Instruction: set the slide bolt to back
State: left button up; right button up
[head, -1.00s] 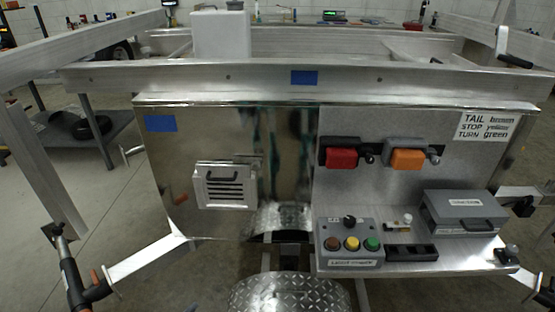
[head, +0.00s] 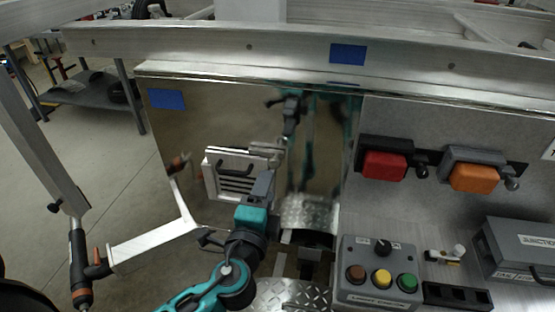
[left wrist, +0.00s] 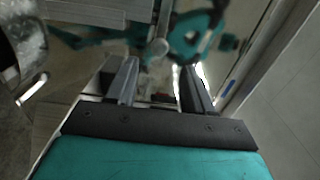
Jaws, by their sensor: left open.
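In the left wrist view, a metal rod with a round knob (left wrist: 158,47), which looks like the slide bolt, lies beyond the gap between the two fingers (left wrist: 160,85). The knob appears nearer the left finger; I cannot tell whether anything touches it. In the head view the bolt area (head: 272,152) is small at the hatch's upper right, and its position cannot be read. My right gripper is not in view.
A control box (head: 380,272) with coloured buttons stands on the shelf right of my arm. A metal beam (head: 290,45) crosses above the panel.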

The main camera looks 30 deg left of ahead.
aim_at(274, 165)
pick_arm(q)
jog(key=x, duration=0.9)
jog(key=shift+w+p, duration=0.15)
jog(key=shift+p, duration=0.15)
grip_shut()
